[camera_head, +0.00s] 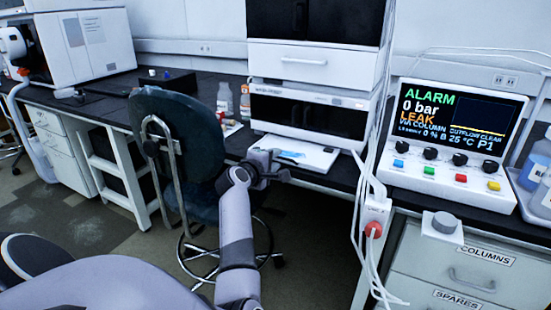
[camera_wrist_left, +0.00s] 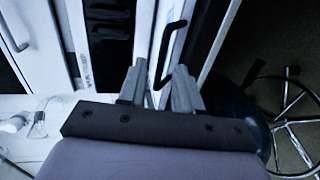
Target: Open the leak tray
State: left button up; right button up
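The leak tray (camera_head: 318,158) is a flat white slab that juts out at bench height below the lower dark-fronted module of the stack (camera_head: 310,112). A blue patch shows on its top. My left gripper (camera_head: 280,167) is at the tray's front left corner. In the left wrist view a black curved handle (camera_wrist_left: 168,50) stands on a narrow white face. The two grey fingers of the left gripper (camera_wrist_left: 160,72) are apart, with the handle's near end between or just beyond them; contact cannot be told. My right gripper is not in view.
A dark chair (camera_head: 175,140) stands left of my left arm. A monitor unit (camera_head: 455,140) showing ALARM and LEAK sits to the right. White cables and a red-knobbed box (camera_head: 375,212) hang beside the tray. Bottles (camera_head: 225,97) stand left of the stack.

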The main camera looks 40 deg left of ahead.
pick_arm(q)
jog(key=p+v, duration=0.1)
jog(key=v, duration=0.4)
jog(key=shift+s+d, duration=0.15)
jog(key=shift+s, duration=0.2)
dwell(0.4)
